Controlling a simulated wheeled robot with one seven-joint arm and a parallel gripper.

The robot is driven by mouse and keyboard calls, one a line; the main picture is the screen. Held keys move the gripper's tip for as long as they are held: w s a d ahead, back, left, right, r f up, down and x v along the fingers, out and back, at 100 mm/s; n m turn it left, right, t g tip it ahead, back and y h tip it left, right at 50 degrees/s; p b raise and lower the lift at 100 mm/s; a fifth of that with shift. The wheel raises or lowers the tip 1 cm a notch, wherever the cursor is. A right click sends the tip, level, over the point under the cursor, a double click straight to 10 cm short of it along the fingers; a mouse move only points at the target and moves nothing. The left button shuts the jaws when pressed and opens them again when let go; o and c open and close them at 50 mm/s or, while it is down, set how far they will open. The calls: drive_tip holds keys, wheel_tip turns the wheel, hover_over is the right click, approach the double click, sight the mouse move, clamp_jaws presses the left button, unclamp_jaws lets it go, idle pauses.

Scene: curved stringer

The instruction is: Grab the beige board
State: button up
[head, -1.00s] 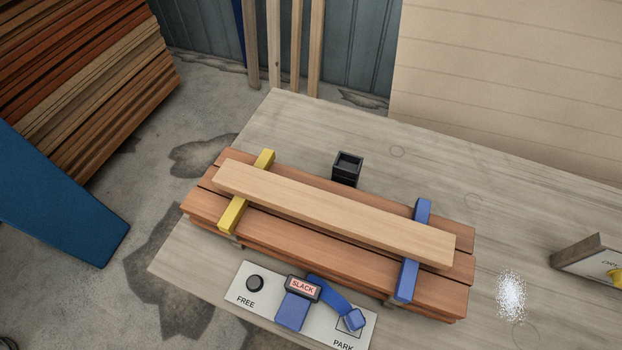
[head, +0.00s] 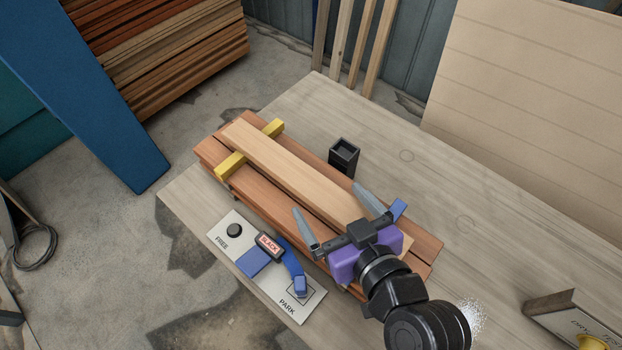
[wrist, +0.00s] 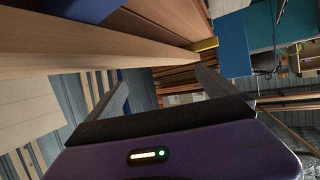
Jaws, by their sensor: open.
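The beige board (head: 290,165) lies along the top of a stack of reddish-brown boards (head: 283,207) on the table. It rests across a yellow bar (head: 232,163) near its far left end and a blue bar (head: 398,209) near its right end. My gripper (head: 337,206) is open and empty over the board's right part, its fingers on either side of it in the head view. In the wrist view the beige board (wrist: 90,48) runs across the upper part, beyond the open fingers (wrist: 160,88).
A black open box (head: 344,154) stands behind the stack. A white panel (head: 265,262) marked FREE and PARK lies in front, with a blue strap and a SLACK tag. The table's right part is largely clear.

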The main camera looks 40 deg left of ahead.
sight(309, 183)
drive_tip(key=shift+s+a+n+g, duration=0.15)
drive_tip(key=shift+a+n+g, duration=0.15)
drive_tip(key=shift+a, duration=0.5)
drive_tip(key=shift+d+f+p+x, duration=0.15)
drive_tip(key=shift+p+x, duration=0.3)
drive_tip(key=shift+x, duration=1.35)
drive_tip(key=shift+d+f+p+x, duration=0.15)
drive_tip(key=shift+p+x, duration=0.3)
drive_tip(key=shift+x, duration=1.35)
drive_tip(key=shift+c, duration=0.5)
clamp_jaws()
